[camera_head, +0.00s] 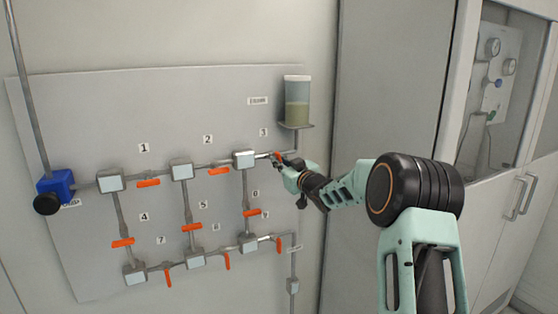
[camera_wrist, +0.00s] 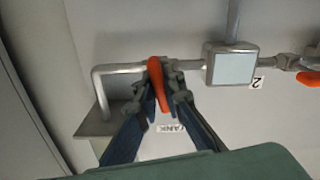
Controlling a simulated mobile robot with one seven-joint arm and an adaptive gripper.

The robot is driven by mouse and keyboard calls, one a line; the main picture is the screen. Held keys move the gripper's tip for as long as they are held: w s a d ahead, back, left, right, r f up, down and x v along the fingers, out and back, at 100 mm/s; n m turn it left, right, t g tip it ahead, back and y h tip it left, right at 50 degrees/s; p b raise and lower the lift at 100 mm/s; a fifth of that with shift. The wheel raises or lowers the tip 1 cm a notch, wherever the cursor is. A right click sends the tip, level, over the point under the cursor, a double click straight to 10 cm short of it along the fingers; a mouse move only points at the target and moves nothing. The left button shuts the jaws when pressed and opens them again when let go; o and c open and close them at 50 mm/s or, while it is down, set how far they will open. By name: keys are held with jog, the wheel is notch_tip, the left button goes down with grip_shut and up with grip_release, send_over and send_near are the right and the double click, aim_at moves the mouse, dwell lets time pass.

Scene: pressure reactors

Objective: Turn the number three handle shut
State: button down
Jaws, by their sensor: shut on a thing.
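The orange number three handle (camera_head: 277,156) sits on the pipe below the label 3 (camera_head: 262,132), right of a pale square block (camera_head: 244,159). Most of it is hidden by my gripper (camera_head: 284,165) in the head view. In the wrist view, which looks upside down, the orange handle (camera_wrist: 157,85) stands across the horizontal pipe (camera_wrist: 120,70). The two fingers of my gripper (camera_wrist: 164,78) are closed on either side of it, near the pipe. A pale block (camera_wrist: 231,67) also shows to the right there.
A tank (camera_head: 296,102) with murky liquid stands on a small shelf (camera_head: 297,125) just above my gripper. Several other orange handles, such as the one under label 2 (camera_head: 219,171), sit on the panel (camera_head: 90,90). A cabinet (camera_head: 390,70) stands to the right.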

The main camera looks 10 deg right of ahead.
jog(key=shift+m+p, duration=0.3)
jog(key=shift+m, duration=0.8)
jog(key=c, duration=2)
grip_release()
jog(key=shift+s, duration=0.1)
jog(key=v, duration=1.2)
